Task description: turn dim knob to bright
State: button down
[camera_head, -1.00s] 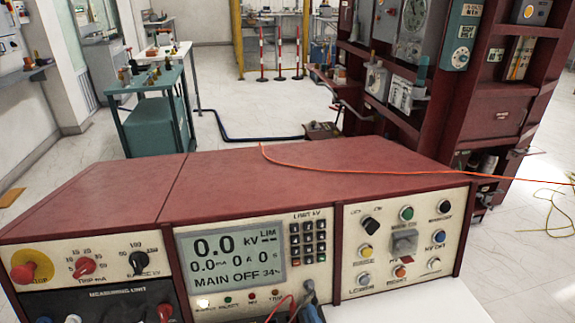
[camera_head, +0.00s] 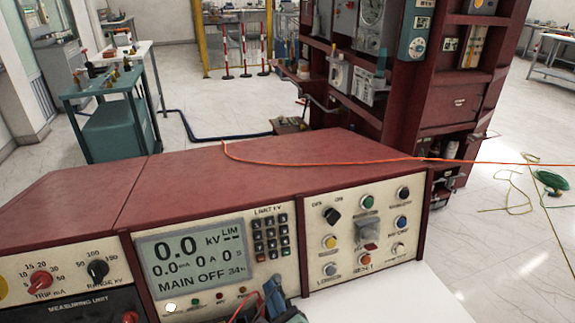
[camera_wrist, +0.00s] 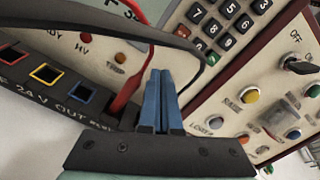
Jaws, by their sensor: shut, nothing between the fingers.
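I cannot read a "dim" label on any knob. On the cream right panel of the red console are a black knob (camera_head: 332,216) under an OFF/ON label and another black knob (camera_head: 404,193) at the upper right, its label too small to read. The OFF/ON knob also shows in the wrist view (camera_wrist: 298,65). My gripper (camera_wrist: 161,72) is shut and empty, its blue fingers together, tilted in front of the console's lower middle, apart from both knobs. In the head view only part of my gripper (camera_head: 272,292) shows at the bottom edge.
The display (camera_head: 195,258) reads MAIN OFF. A keypad (camera_head: 270,236) sits between it and the right panel. Round buttons surround the right panel's central grey part (camera_head: 367,230). A red cable (camera_wrist: 135,75) and a dark cable loop lie close to my fingers. An orange cable (camera_head: 300,163) crosses the console top.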

jog(key=shift+w+a+f, duration=0.1)
jog(key=shift+w+a, duration=0.05)
jog(key=shift+w, duration=0.3)
jog(key=shift+d+f+b, duration=0.45)
jog(key=shift+d+f, duration=0.1)
jog(key=shift+f, duration=0.05)
dwell(0.7)
jog(key=shift+d+r+p, duration=0.2)
jog(key=shift+r+p, duration=0.15)
jog(key=shift+p, duration=0.35)
jog(key=shift+w+d+r+p, duration=0.2)
jog(key=shift+w+d+p, duration=0.05)
jog(key=shift+d+p, duration=0.1)
jog(key=shift+r, duration=0.1)
dwell(0.5)
jog(key=shift+w+r+p, duration=0.1)
jog(key=shift+r+p, duration=0.2)
jog(key=shift+p, duration=0.15)
jog(key=p+v, duration=0.2)
jog(key=v, duration=0.4)
jog(key=shift+a, duration=0.15)
jog(key=shift+f, duration=0.1)
